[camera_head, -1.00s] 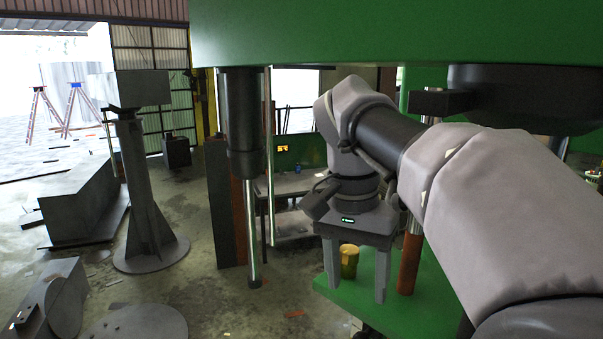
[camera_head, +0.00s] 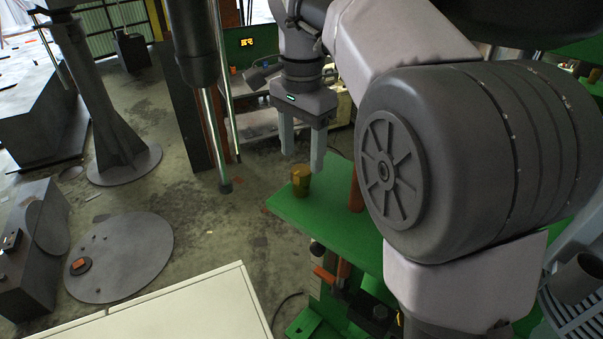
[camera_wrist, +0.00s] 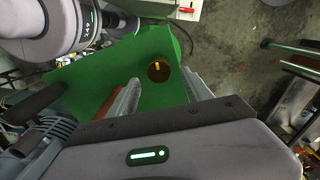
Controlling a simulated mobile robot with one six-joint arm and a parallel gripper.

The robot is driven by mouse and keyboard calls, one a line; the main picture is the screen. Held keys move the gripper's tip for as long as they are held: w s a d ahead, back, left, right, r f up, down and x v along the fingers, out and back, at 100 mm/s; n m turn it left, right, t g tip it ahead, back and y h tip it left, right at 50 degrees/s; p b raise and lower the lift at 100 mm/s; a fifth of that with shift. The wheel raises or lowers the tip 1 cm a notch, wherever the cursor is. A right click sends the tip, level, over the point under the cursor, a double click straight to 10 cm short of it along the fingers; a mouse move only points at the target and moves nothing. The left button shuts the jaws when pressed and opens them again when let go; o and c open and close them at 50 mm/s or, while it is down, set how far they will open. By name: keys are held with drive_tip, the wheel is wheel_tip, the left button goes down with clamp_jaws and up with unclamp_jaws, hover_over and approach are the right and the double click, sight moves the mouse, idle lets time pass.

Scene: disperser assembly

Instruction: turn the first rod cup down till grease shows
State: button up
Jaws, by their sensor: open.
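A small yellow-brown cup (camera_head: 301,181) stands upright on a green plate (camera_head: 285,207). It is the only cup I can make out; I cannot tell whether it is the first rod cup. In the wrist view the round cup (camera_wrist: 159,72) shows from above with a bright yellow mark on top. My gripper (camera_head: 303,160) points down with its two fingers apart. In the wrist view the cup appears between the fingertips (camera_wrist: 160,78). The fingers look to be above the cup and apart from it; the exact gap is unclear. No grease can be told apart.
A vertical cylinder with a shiny rod (camera_head: 212,130) hangs left of my gripper. A round grey plate (camera_head: 130,262) lies on the floor at the left. A pale panel (camera_head: 215,305) fills the lower front. Concrete floor is open between them.

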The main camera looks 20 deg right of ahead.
sight(301, 170)
drive_tip(key=f, duration=0.3)
drive_tip(key=shift+s+a+f, duration=0.15)
drive_tip(key=shift+s+a, duration=0.05)
drive_tip(key=shift+w+d+f, duration=0.2)
drive_tip(key=shift+f, duration=0.05)
drive_tip(key=shift+s+a+r, duration=0.1)
drive_tip(key=shift+s+a, duration=0.1)
drive_tip(key=shift+c, duration=0.7)
clamp_jaws()
drive_tip(key=m+b, duration=0.1)
drive_tip(key=m, duration=0.3)
drive_tip(key=shift+m, duration=0.4)
drive_tip(key=shift+o, duration=0.7)
unclamp_jaws()
drive_tip(key=shift+w+d, duration=0.1)
drive_tip(key=shift+d, duration=0.05)
